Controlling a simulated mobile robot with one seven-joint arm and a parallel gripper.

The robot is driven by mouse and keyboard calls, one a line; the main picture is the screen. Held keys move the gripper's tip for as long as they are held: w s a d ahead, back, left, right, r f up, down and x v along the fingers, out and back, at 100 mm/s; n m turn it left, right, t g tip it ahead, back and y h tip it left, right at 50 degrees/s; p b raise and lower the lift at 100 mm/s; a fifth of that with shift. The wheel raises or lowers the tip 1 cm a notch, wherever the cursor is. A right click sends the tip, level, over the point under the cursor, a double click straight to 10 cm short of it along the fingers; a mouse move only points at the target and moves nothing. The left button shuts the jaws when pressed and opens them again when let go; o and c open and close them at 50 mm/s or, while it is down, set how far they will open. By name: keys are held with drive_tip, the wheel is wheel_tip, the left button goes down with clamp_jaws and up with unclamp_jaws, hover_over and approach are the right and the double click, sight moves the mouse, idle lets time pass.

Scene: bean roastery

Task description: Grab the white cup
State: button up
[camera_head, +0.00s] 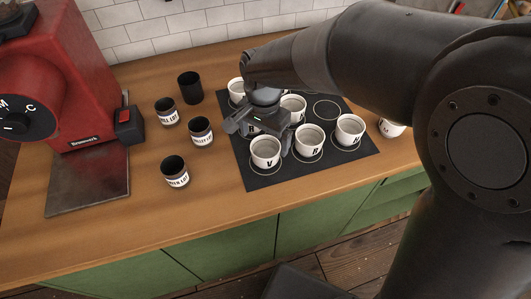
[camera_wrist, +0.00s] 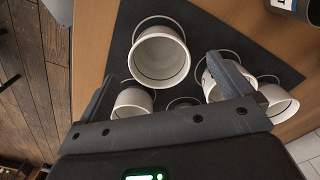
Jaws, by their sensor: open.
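Several white cups stand upright on a black mat (camera_head: 318,170) marked with rings; most visible ones bear a dark letter. My gripper (camera_head: 260,134) is open, pointing down over the mat's left part, just behind and above the "V" cup. In the wrist view, a white cup (camera_wrist: 160,56), apparently the "V" cup, lies ahead between the spread fingers (camera_wrist: 158,72). More cups are partly hidden behind the gripper body.
Several dark cups, some labelled (camera_head: 175,171), stand left of the mat. A red machine (camera_head: 75,90) stands at the far left. One white cup (camera_head: 391,128) shows beyond the mat's right edge, partly behind my arm. Wooden counter (camera_head: 215,215) is clear in front.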

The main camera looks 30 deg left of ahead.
sight(265, 150)
drive_tip(key=shift+w+d+f, duration=0.1)
drive_tip(key=shift+f, duration=1.5)
drive_tip(key=shift+w+f, duration=0.1)
drive_tip(key=shift+f, duration=1.45)
drive_tip(key=shift+c, duration=0.3)
drive_tip(key=c, duration=1)
drive_tip(key=shift+c, duration=0.6)
drive_tip(key=shift+r, duration=0.15)
